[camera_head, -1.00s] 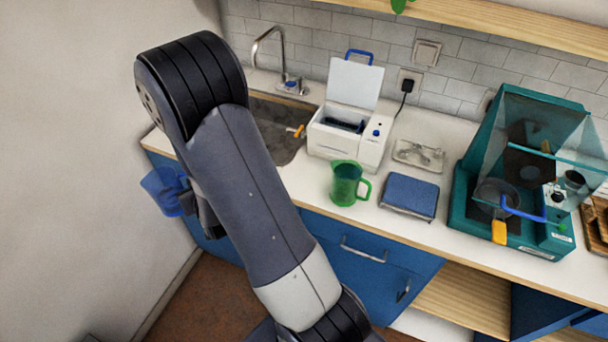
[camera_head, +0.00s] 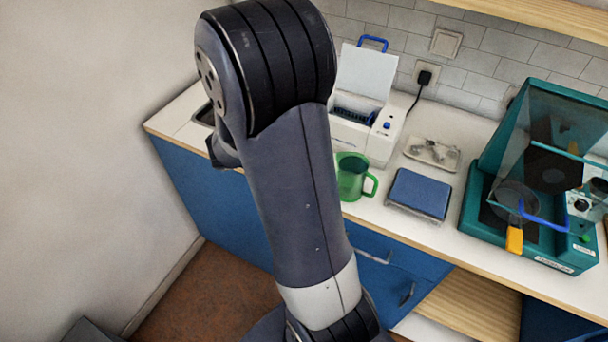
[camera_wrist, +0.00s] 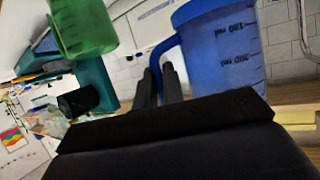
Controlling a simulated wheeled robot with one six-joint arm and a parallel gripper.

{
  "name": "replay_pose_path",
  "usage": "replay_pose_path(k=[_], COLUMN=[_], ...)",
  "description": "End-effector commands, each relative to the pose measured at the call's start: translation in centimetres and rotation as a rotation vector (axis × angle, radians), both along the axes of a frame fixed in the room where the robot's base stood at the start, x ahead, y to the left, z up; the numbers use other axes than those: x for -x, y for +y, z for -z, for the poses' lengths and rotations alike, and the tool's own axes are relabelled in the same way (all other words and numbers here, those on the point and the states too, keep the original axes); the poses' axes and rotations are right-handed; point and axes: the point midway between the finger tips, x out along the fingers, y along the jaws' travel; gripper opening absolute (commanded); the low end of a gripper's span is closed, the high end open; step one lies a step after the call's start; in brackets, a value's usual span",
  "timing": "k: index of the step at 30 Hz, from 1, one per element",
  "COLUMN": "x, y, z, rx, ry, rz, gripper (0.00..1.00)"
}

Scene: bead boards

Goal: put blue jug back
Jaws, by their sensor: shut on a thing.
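The blue jug (camera_wrist: 222,48) shows large in the wrist view, with volume marks on its side. My gripper (camera_wrist: 158,82) is shut on its handle, at the jug's left side in that view. In the head view my arm hides the jug and most of my gripper. The green jug (camera_head: 352,178) stands upright on the counter to the right of my arm, and it also shows at the upper left of the wrist view (camera_wrist: 84,24).
A white bath with an open lid (camera_head: 360,125) stands behind the green jug. A blue flat box (camera_head: 419,194), a metal tray (camera_head: 432,153) and a teal hooded unit (camera_head: 530,230) are to the right. The counter's left end (camera_head: 172,118) looks clear. My arm mostly hides the sink.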

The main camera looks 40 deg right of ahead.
Motion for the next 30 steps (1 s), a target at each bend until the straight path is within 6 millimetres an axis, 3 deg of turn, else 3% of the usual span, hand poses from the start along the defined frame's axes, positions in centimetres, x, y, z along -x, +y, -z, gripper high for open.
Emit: replay_pose_path(k=[3,7,15,30], x=[2.3,3.4,3.6,3.5], y=[0.3,0.6,0.6,0.6], z=[0.9,1.6,5.9,10.8], rx=[0.000,0.001,0.001,0.001], ry=[-0.001,0.000,0.002,0.000], rz=[0.131,0.195,0.205,0.201], gripper=[0.00,0.00,0.00,0.00])
